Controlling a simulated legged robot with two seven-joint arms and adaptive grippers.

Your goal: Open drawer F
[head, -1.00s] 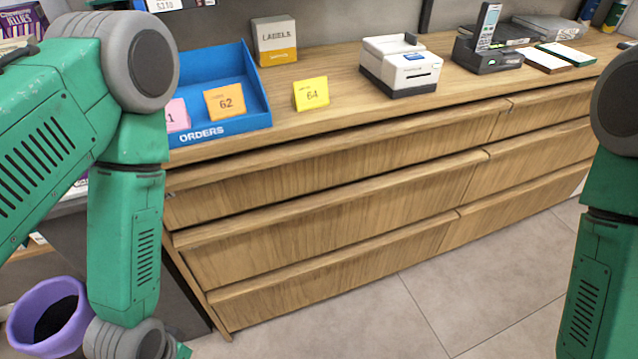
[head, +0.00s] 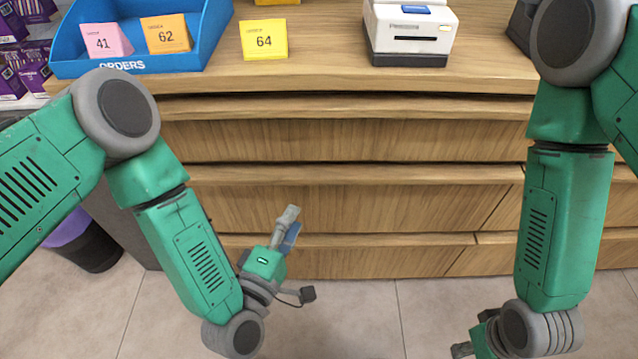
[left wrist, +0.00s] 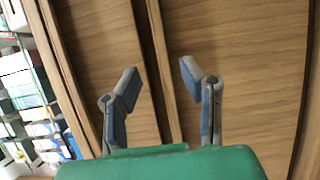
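The wooden counter front has rows of drawers: a top drawer (head: 340,140), a middle drawer (head: 350,207) and a bottom drawer (head: 350,262). No letters show on them, so I cannot tell which is drawer F. All look shut. My left gripper (head: 287,228) is in front of the middle and lower drawers. In the left wrist view it (left wrist: 158,80) is open and empty, its two fingers apart before the wooden fronts and a dark gap between them. My right gripper (head: 463,350) is low at the bottom edge, mostly cut off.
On the countertop are a blue orders tray (head: 190,60) with cards 41 and 62, a yellow card 64 (head: 264,40) and a white printer (head: 410,30). A purple bin (head: 85,240) stands at the left. The tiled floor (head: 350,315) before the drawers is clear.

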